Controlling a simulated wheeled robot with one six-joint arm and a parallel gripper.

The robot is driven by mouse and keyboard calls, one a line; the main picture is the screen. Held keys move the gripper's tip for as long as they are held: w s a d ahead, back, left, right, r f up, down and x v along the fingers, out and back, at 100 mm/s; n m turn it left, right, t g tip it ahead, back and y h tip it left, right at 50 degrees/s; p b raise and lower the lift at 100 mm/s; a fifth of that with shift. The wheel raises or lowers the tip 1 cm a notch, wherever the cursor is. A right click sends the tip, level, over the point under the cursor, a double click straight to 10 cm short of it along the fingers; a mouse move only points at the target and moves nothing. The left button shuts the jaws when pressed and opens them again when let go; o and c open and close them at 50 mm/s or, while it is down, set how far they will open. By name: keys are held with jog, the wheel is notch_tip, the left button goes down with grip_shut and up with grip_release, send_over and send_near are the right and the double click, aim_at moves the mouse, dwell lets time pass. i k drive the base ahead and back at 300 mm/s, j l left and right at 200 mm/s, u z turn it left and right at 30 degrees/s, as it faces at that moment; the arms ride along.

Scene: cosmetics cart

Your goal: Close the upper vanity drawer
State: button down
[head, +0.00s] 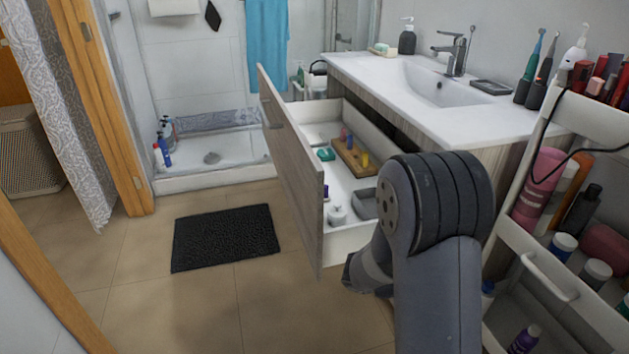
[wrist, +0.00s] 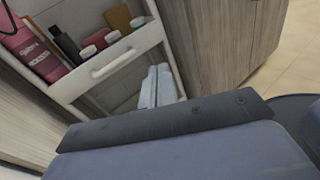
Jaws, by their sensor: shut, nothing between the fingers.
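The upper vanity drawer (head: 297,182) stands pulled far out of the vanity, its wood-grain front facing left in the head view. It holds small bottles, a wooden organiser (head: 352,158) and white containers. My arm rises in front of the drawer's near right corner and hides part of its side. My gripper's fingers show in the wrist view (wrist: 158,72), together and empty, in front of the cart and apart from the drawer. In the head view the fingers are hidden by my arm.
The vanity top (head: 443,118) with its basin is above the drawer. A white cosmetics cart (head: 522,240) full of bottles stands close on the right and also shows in the wrist view (wrist: 108,55). A black mat (head: 226,237) lies on open floor left of the drawer.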

aim_at(303, 176)
jog(key=j+u, duration=0.1)
jog(key=u, duration=0.25)
jog(key=i+j+u, duration=0.1)
jog(key=u, duration=0.25)
jog(key=i+u, duration=0.15)
jog(key=u, duration=0.2)
jog(key=i+j+u, duration=0.15)
jog(key=i, duration=0.55)
jog(key=i+z, duration=0.3)
jog(key=i, duration=0.3)
jog(key=j, duration=0.05)
